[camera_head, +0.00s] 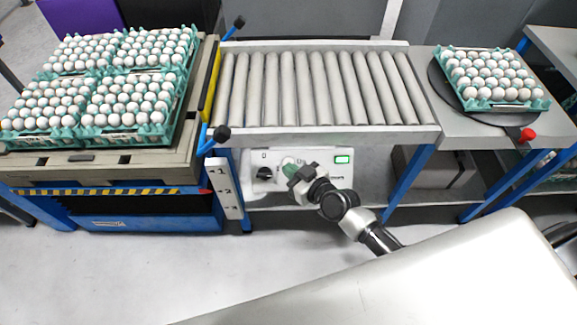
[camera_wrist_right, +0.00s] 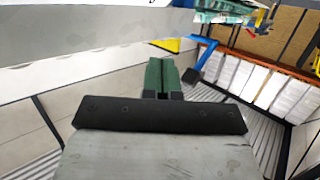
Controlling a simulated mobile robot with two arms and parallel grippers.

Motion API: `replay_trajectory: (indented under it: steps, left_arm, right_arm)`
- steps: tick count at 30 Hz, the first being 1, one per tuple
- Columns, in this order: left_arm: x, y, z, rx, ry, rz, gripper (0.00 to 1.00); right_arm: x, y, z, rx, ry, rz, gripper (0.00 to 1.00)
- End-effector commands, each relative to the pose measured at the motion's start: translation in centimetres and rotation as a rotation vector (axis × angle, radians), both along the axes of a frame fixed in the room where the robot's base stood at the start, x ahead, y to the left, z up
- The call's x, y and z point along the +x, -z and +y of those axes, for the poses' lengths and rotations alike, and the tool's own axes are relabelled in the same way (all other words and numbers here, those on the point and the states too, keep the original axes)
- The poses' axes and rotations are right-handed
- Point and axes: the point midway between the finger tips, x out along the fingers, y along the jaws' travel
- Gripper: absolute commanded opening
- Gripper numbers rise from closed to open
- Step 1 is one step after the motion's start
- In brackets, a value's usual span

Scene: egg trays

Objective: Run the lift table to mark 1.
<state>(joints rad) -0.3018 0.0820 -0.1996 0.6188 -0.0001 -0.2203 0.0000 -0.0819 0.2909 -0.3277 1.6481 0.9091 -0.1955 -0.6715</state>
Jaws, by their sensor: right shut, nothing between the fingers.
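The lift table (camera_head: 150,160) stands at the left with a blue base and several green trays of white eggs on its top. A white scale plate (camera_head: 225,188) with marks 1, 2 and 3 is on its right side. A small red pointer (camera_head: 206,191) beside the plate looks roughly level with mark 2. The white control panel (camera_head: 318,184) under the roller conveyor has a black knob and a lit green display (camera_head: 342,159). My right gripper (camera_head: 289,168) is shut and empty, its green fingertips in front of the panel; contact cannot be told. They also show in the right wrist view (camera_wrist_right: 161,76).
The roller conveyor (camera_head: 322,88) is empty. A round dark turntable (camera_head: 440,84) at the right carries a tray of eggs, with a red knob (camera_head: 527,134) at its edge. Black-tipped blue levers stand at the conveyor's left end. The floor in front is clear.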

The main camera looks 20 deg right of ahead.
Motion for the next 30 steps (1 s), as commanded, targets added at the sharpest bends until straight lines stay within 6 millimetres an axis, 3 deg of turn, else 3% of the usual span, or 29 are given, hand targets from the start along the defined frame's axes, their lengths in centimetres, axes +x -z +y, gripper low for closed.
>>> replay_trajectory:
  steps: [1,3,12,30]
  left_arm:
    - [0.0,1.5,0.0,0.000,0.000,0.000,0.40]
    - [0.0,2.5,0.0,0.000,0.000,0.000,0.40]
    - [0.1,5.6,0.0,0.000,0.000,-0.001,0.40]
    - [0.2,6.1,-0.2,-0.003,-0.001,-0.003,0.40]
  right_arm:
    - [0.6,1.3,-0.2,0.001,0.002,-0.001,0.00]
    - [1.4,2.0,-0.4,0.001,0.002,-0.002,0.00]
    - [3.9,4.1,-1.1,-0.001,0.000,0.000,0.00]
    - [4.6,4.3,-1.3,0.000,0.000,0.001,0.00]
